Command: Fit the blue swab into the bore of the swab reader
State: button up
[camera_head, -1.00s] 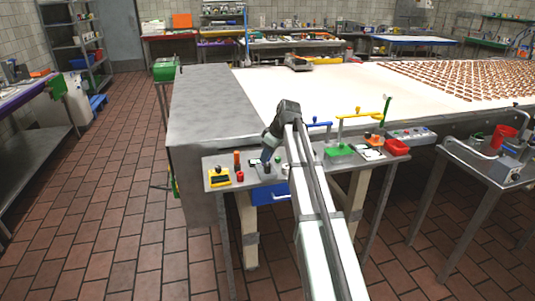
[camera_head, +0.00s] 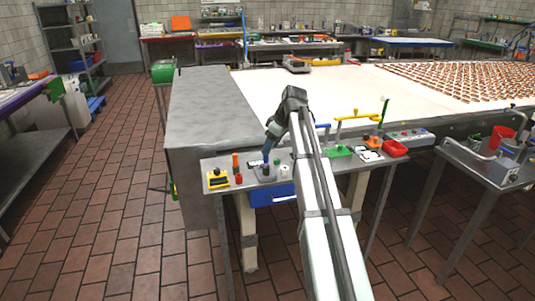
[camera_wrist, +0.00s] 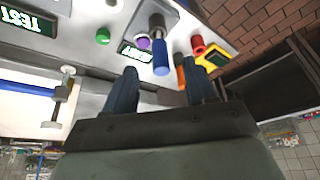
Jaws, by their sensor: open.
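The blue swab (camera_wrist: 160,58) is a short blue cylinder in the wrist view, between and beyond my fingertips. It lines up with a dark metallic cylinder (camera_wrist: 156,24) on the grey swab reader (camera_wrist: 178,18); I cannot tell how deep it sits in the bore. The reader (camera_head: 265,173) stands on the small metal bench in the head view, where the swab is hard to make out. My gripper (camera_wrist: 163,70) is open, one finger on each side of the swab's line and apart from it. In the head view my gripper (camera_head: 266,157) is just above the reader.
Near the reader are an orange cylinder (camera_head: 236,161), a yellow device (camera_head: 217,179), a red knob (camera_head: 238,179), a purple knob (camera_wrist: 143,43) and a lit display (camera_wrist: 134,52). A blue drawer (camera_head: 271,195) is below.

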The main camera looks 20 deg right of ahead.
jog(key=v, duration=0.8)
